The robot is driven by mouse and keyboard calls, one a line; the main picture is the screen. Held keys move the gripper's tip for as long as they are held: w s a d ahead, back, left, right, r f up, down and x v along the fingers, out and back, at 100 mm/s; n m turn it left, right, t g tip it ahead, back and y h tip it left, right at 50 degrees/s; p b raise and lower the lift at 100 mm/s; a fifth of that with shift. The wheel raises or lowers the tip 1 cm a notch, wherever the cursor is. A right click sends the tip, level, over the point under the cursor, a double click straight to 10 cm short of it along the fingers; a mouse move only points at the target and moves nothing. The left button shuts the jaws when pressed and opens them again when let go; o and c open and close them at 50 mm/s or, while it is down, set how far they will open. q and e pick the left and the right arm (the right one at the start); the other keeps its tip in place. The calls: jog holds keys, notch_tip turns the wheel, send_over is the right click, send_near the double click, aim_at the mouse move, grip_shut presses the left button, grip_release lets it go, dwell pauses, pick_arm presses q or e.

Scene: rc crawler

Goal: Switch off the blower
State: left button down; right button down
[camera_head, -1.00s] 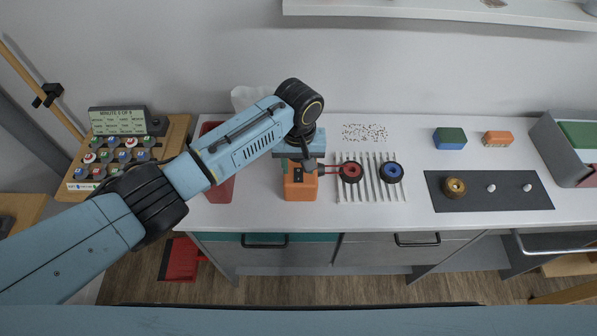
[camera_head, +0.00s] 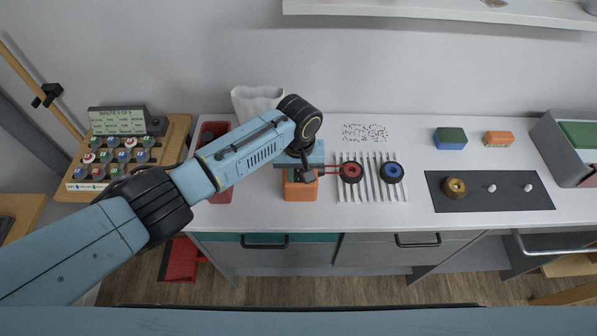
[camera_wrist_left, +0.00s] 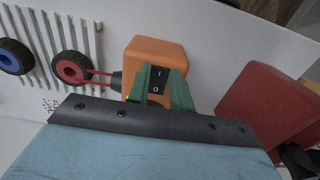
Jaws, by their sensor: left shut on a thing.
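The blower is an orange box (camera_head: 300,190) on the counter, with a dark nozzle and red prongs reaching right to a red-hubbed wheel (camera_head: 351,172). In the left wrist view the blower (camera_wrist_left: 157,50) has a black rocker switch (camera_wrist_left: 157,82) marked I and O on its face. My left gripper (camera_head: 303,172) is down at the blower and hides part of it in the head view. Its green fingers (camera_wrist_left: 160,88) stand on either side of the switch, shut on it. Which side of the rocker is pressed is unclear. My right gripper is not in view.
A blue-hubbed wheel (camera_head: 391,172) lies beside the red one on a white slatted rack (camera_head: 371,195). A red bin (camera_head: 221,195) stands left of the blower. A dark mat (camera_head: 520,198) with small parts lies at right. A panel with several buttons (camera_head: 125,165) is at far left.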

pick_arm(q)
jog(key=shift+w+g+b, duration=0.45)
jog(key=shift+g+b, duration=0.55)
jog(key=shift+b, duration=0.35)
jog(key=shift+r+g+b, duration=0.15)
jog(key=shift+g+b, duration=0.35)
jog(key=shift+b, duration=0.1)
jog(key=c, duration=1.2)
grip_release()
jog(key=shift+c, duration=0.2)
jog(key=v, duration=1.3)
jog(key=shift+r, duration=0.2)
